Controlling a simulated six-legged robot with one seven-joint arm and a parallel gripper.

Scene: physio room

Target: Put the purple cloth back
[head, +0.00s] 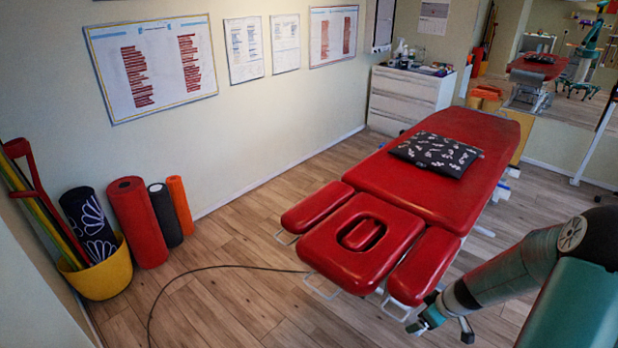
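I see no cloth that is clearly purple in the head view. A dark, near-black cushion or folded cloth with a white pattern (436,154) lies flat on the red treatment table (448,196), towards its far half. My gripper (436,318) is low at the lower right, beside the near right armrest of the table and well apart from the dark patterned item.
A yellow bucket (104,276) holds rolls and poles at the left. Red (137,222), black (165,215) and orange (180,205) rolls stand beside it. A white drawer unit (405,98) with bottles stands at the back. A cable (200,268) crosses the otherwise open wooden floor.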

